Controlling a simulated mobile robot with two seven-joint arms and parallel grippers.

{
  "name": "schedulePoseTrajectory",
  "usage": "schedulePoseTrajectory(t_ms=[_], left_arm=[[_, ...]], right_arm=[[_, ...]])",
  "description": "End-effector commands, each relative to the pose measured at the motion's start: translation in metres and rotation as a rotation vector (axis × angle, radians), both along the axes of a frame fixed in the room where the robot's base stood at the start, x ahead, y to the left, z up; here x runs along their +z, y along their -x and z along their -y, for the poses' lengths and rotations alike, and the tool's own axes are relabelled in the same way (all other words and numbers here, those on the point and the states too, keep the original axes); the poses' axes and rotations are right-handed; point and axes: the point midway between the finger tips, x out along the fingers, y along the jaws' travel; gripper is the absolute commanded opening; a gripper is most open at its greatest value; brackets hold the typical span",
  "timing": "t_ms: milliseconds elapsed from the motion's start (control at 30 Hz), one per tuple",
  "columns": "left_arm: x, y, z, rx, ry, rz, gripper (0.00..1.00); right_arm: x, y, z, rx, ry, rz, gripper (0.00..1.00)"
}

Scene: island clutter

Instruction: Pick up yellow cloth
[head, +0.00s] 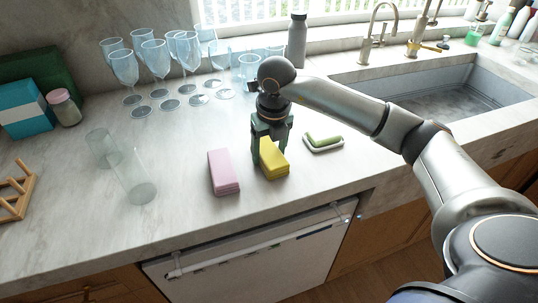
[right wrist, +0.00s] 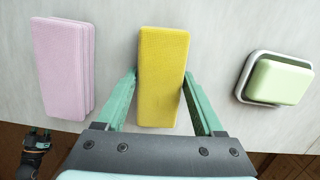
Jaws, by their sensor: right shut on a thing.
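The yellow cloth (head: 273,160) is a folded block on the marble counter near its front edge. My right gripper (head: 270,140) reaches down over it from above. In the right wrist view the yellow cloth (right wrist: 162,75) lies between the two green fingers of my right gripper (right wrist: 160,88), with one finger along each long side. The gripper is shut on the cloth, which looks to be still at counter level. Contact at the fingertips is partly hidden.
A folded pink cloth (head: 223,172) lies close on the left. A green soap bar on a dish (head: 323,142) sits to the right. Several wine glasses (head: 155,58) stand behind, two clear tumblers (head: 133,178) at left. A sink (head: 440,92) is at right.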

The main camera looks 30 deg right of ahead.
Motion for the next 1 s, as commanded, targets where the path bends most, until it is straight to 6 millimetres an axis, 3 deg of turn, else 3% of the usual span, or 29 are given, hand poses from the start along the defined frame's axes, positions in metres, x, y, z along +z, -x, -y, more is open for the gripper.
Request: schedulePoseTrajectory(t_ms=[33,233,633,800,1000], left_arm=[[0.000,0.000,0.000,0.000,0.000,0.000,0.50],[0.000,0.000,0.000,0.000,0.000,0.000,0.50],[-0.001,0.000,0.000,0.000,0.000,0.000,0.50],[-0.006,0.000,0.000,0.000,0.000,0.000,0.50],[-0.009,0.000,0.000,0.001,0.001,-0.001,0.50]], right_arm=[[0.000,0.000,0.000,0.000,0.000,0.000,0.38],[0.000,0.000,0.000,0.000,0.000,0.001,0.16],[0.007,-0.001,0.000,0.000,-0.001,0.003,0.14],[0.034,-0.002,-0.001,0.000,-0.002,0.007,0.14],[0.080,0.033,0.025,-0.003,0.002,0.008,0.14]])
